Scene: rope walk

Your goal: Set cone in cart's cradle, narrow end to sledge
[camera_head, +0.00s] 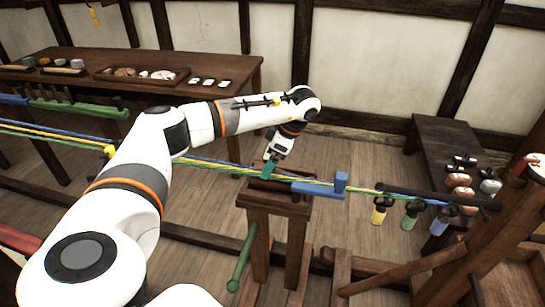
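The cart (258,200) is a brown wooden stand in the middle of the view, with a dark top. A small teal-green piece (267,170), which looks like the cone, is at the cart top among the strands. Which end is narrow is too small to tell. My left gripper (273,156) points down right at this piece, its fingers touching or nearly touching it. Whether they are closed on it is unclear. The cradle is mostly hidden by the gripper and the piece. The sledge (455,262) seems to be the wooden frame at right. My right gripper is not in view.
Blue, yellow and green strands (223,166) run across the view over the cart. A blue block with an upright (318,190) lies right of the cart top. Yellow, green and blue handles (410,215) hang at right. A long table (225,82) stands behind.

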